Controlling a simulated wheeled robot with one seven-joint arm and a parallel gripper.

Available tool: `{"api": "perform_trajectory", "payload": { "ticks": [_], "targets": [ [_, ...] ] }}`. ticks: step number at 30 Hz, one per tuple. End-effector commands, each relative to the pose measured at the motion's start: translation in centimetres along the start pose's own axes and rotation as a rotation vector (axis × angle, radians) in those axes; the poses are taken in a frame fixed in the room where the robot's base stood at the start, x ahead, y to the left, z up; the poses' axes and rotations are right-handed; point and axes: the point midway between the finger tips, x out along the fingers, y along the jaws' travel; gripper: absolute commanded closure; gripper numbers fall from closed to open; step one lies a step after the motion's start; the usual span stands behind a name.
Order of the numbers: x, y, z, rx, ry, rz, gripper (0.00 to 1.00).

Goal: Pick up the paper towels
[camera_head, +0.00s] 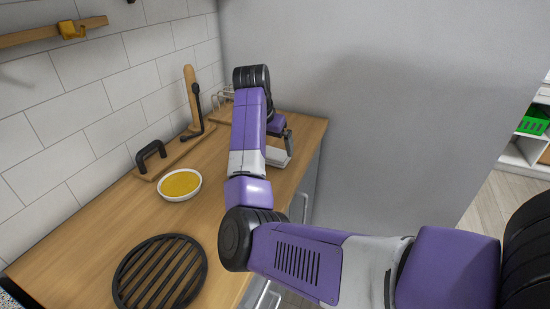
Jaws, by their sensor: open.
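My gripper (287,143) is at the far end of the wooden counter, low over its right side. It is open, though my purple arm hides much of it and the fingers are small in view. A small white, flat-looking thing (277,157) lies on the counter just below and beside the gripper. It may be the paper towels, but it is partly hidden and I cannot tell for sure. I cannot tell whether the gripper touches it.
The wooden counter (105,225) holds a black round grate (160,273), a white bowl with yellow contents (180,184), a board with a black handle (151,157), a wooden upright (191,92) and a wire rack (222,98). A grey wall (390,90) stands beyond. Floor shows at right.

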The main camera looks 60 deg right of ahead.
Motion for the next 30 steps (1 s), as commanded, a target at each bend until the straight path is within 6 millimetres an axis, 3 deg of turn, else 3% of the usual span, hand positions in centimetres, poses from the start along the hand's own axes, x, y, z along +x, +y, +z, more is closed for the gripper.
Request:
{"api": "perform_trajectory", "payload": {
  "ticks": [12,21,30],
  "targets": [
    [5.0,-0.4,-0.7,-0.001,0.001,-0.002,0.0],
    [5.5,-0.4,-0.7,-0.001,0.001,-0.003,0.0],
    [5.5,-0.4,-0.8,-0.001,0.002,-0.003,0.57]
  ]
}}
